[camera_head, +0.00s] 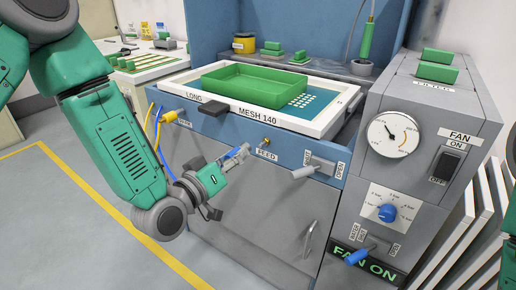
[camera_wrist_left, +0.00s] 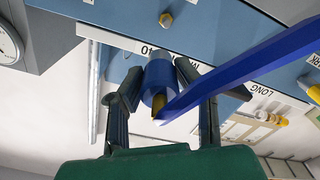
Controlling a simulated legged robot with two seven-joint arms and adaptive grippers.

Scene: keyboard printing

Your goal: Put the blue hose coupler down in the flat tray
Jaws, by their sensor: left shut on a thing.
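The blue hose coupler (camera_wrist_left: 158,82) is a short blue cylinder between the two fingers of my left gripper (camera_wrist_left: 160,90). In the head view my left gripper (camera_head: 232,163) is in front of the blue machine panel, with the coupler (camera_head: 238,152) at its fingertips. A blue hose (camera_wrist_left: 235,78) runs off to the right from beside the coupler in the wrist view. A shallow green tray (camera_head: 232,88), the likely flat tray, lies on the white MESH 140 frame (camera_head: 205,97), above and behind the gripper. My right gripper is not in view.
A brass fitting (camera_head: 266,141) sits on the panel above the FEED label, right of the gripper. A lever (camera_head: 308,171) sticks out farther right. A yellow connector (camera_head: 170,116) is at the panel's left. A grey box with a gauge (camera_head: 393,135) stands at the right.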

